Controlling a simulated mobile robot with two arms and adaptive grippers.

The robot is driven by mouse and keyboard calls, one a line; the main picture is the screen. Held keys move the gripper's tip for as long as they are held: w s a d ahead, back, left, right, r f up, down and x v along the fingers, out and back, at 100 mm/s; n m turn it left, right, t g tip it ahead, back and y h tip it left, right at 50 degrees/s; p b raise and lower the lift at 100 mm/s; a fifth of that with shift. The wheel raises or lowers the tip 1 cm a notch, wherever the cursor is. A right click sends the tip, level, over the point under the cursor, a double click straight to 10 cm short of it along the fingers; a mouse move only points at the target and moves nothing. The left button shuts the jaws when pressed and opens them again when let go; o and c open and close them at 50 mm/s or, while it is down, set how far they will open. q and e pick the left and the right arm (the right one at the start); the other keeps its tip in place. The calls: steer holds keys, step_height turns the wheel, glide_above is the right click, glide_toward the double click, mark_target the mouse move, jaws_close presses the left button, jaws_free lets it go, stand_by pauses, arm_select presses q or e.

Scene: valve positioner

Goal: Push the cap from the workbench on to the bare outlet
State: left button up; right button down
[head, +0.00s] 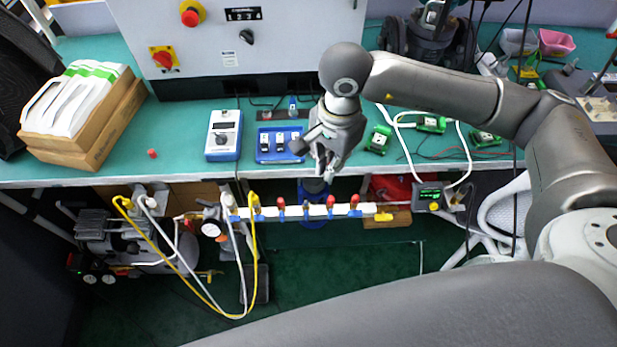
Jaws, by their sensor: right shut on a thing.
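A small red cap-like piece (152,153) lies on the workbench (185,172), left of the blue-and-white meter. The white manifold (318,211) runs along below the bench's front edge, with several outlets. Some outlets carry red tops over blue valves; the one near the middle (306,208) shows no red top, and I cannot tell surely if it is bare. My right gripper (325,172) points down at the bench's front edge, above the manifold and apart from it. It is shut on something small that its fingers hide. My left gripper is not in view.
The meter (223,135) and a blue tray (279,144) stand left of my right gripper. A cardboard box (85,140) is at far left. Green boards (379,139) and white cables lie to the right. Yellow and white hoses hang from the manifold's left end.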

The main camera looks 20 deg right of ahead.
step_height(320, 180, down, 5)
steer(key=w+a+m, duration=0.2)
steer(key=w+m, duration=0.1)
steer(key=m, duration=2.8)
glide_toward(306, 203)
steer(key=shift+w+a+f+m, duration=0.15)
steer(key=shift+f+m, duration=0.05)
steer(key=shift+m, duration=0.2)
steer(key=shift+f+b, duration=1.75)
steer(key=shift+f, duration=0.8)
steer(key=shift+f+b, duration=0.55)
steer(key=shift+f, duration=0.25)
steer(key=c, duration=1.5)
jaws_free()
step_height(306, 203, up, 12)
